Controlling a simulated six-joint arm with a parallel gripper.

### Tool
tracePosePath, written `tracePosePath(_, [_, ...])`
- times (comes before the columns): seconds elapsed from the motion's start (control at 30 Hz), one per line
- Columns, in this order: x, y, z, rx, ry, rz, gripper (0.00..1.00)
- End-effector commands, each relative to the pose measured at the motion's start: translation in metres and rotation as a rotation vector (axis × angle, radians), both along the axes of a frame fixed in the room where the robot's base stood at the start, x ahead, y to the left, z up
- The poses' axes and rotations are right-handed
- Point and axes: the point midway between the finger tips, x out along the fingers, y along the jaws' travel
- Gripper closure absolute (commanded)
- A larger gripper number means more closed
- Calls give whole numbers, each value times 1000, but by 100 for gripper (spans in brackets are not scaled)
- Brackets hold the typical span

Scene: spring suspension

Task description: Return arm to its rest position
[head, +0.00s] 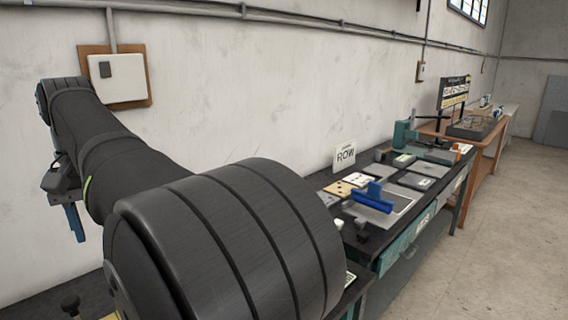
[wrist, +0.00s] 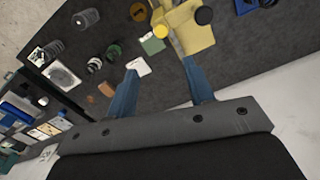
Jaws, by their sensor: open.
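My gripper (wrist: 160,88) shows in the wrist view with two blue fingers spread apart and nothing between them. It is held above a dark bench top (wrist: 252,58). In the head view my black arm reaches back toward the wall at the left, and a blue finger (head: 74,222) hangs down at its far end. A large rounded link of my arm fills the lower middle of the head view and hides much of the near bench.
A yellow fixture (wrist: 186,28) stands on the bench beyond the fingers. Springs (wrist: 86,18) and several small parts lie left of it. In the head view, a second bench holds a blue-handled tool (head: 374,198), plates and a sign (head: 344,157). The floor (head: 500,240) at right is clear.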

Motion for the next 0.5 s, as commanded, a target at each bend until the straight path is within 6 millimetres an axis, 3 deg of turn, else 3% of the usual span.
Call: tracePosePath(0.5, [0,0,-100,-5,4,0,52])
